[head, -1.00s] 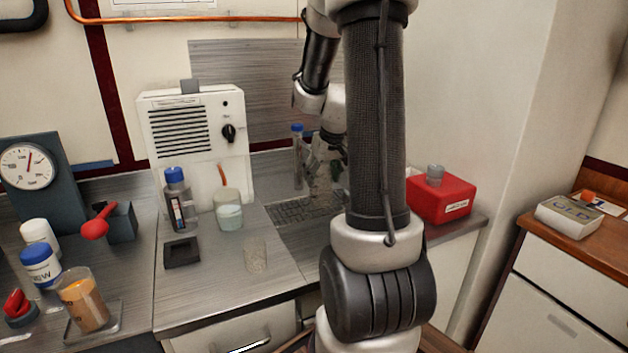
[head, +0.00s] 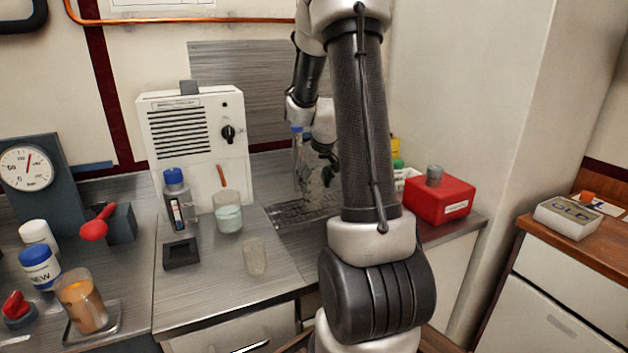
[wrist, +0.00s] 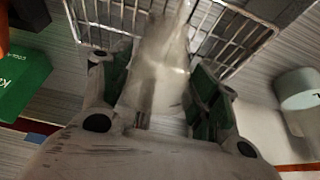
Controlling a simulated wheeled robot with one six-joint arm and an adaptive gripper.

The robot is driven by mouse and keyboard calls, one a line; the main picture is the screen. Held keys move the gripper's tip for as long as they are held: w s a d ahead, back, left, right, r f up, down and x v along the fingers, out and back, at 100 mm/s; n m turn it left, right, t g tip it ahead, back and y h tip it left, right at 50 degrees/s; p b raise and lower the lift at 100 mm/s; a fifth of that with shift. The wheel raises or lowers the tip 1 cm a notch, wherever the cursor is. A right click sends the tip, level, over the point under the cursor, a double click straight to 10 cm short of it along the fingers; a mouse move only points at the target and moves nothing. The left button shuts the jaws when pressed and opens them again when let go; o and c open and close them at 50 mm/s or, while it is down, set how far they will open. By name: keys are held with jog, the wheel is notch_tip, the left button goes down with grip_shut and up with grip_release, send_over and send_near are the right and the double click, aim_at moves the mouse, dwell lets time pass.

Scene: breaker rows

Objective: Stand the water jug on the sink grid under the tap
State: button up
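The water jug (wrist: 165,60) is a clear, see-through vessel between my gripper's two dark green finger pads in the wrist view. My gripper (wrist: 160,92) looks closed around it, though the jug's outline is blurred. The wire sink grid (wrist: 125,15) lies beyond the jug in the wrist view. In the head view the grid (head: 290,213) is set in the counter below my gripper (head: 326,165), and the jug is faint there. I cannot tell whether the jug's base touches the grid. I cannot make out the tap; my arm hides part of the sink.
A red box (head: 440,200) is right of the sink. A beaker (head: 228,213), a small clear cup (head: 255,257) and a dark square holder (head: 181,253) stand left. Bare counter lies before them.

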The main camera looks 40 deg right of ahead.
jog(key=o, duration=0.3)
jog(key=v, duration=1.2)
jog(key=s+a+r+n, duration=0.1)
jog(key=s+a+r, duration=0.5)
jog(key=s+a, duration=0.45)
jog(key=shift+n+y, duration=0.6)
jog(key=shift+n, duration=0.3)
jog(key=s+a, duration=0.2)
jog(key=s, duration=0.1)
jog(key=s+a, duration=0.3)
jog(key=s+a+f, duration=0.1)
jog(key=s+a, duration=0.1)
jog(key=s, duration=0.2)
jog(key=shift+a, duration=0.4)
jog(key=shift+d, duration=0.1)
